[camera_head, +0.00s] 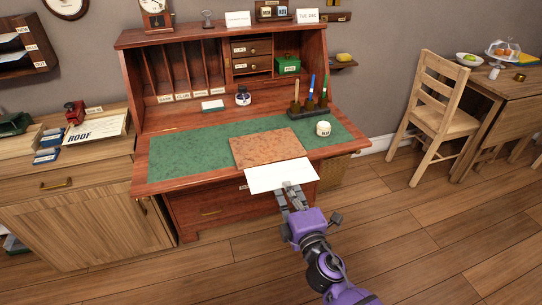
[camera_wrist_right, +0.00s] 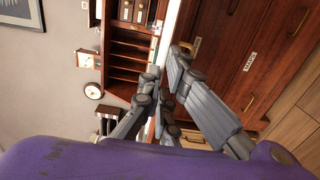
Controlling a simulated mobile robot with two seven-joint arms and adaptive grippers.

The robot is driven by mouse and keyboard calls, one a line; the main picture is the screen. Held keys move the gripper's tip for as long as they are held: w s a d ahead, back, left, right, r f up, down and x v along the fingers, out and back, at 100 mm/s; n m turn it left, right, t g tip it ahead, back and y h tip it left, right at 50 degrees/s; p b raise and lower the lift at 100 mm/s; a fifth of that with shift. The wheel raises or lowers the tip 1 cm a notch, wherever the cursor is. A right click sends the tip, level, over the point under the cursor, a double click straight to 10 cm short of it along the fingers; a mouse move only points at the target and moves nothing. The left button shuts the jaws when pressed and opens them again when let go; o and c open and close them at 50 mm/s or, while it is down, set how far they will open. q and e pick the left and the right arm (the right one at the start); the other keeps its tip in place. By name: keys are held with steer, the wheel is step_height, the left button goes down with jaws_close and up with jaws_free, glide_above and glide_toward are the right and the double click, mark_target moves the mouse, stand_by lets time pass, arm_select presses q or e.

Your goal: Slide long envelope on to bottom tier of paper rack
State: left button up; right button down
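The long white envelope (camera_head: 281,176) is held flat over the front edge of the desk, its far side next to the brown blotter. My right gripper (camera_head: 291,188) is shut on its near edge. In the right wrist view the fingers (camera_wrist_right: 164,88) pinch the envelope, which shows edge-on as a thin white strip. The dark wooden paper rack (camera_head: 40,46) hangs on the wall at the far left, with labelled tiers and papers in it; it is partly cut off by the frame. My left gripper is not in view.
The red-brown desk (camera_head: 160,143) carries a brown blotter (camera_head: 266,148), a pen stand (camera_head: 309,112), a white jar (camera_head: 323,128) and an ink bottle (camera_head: 243,96). A chair (camera_head: 436,115) stands at right.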

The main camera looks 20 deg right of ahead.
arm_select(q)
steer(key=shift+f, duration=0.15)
arm_select(e)
steer(key=shift+s, duration=1.9)
steer(key=shift+r, duration=0.1)
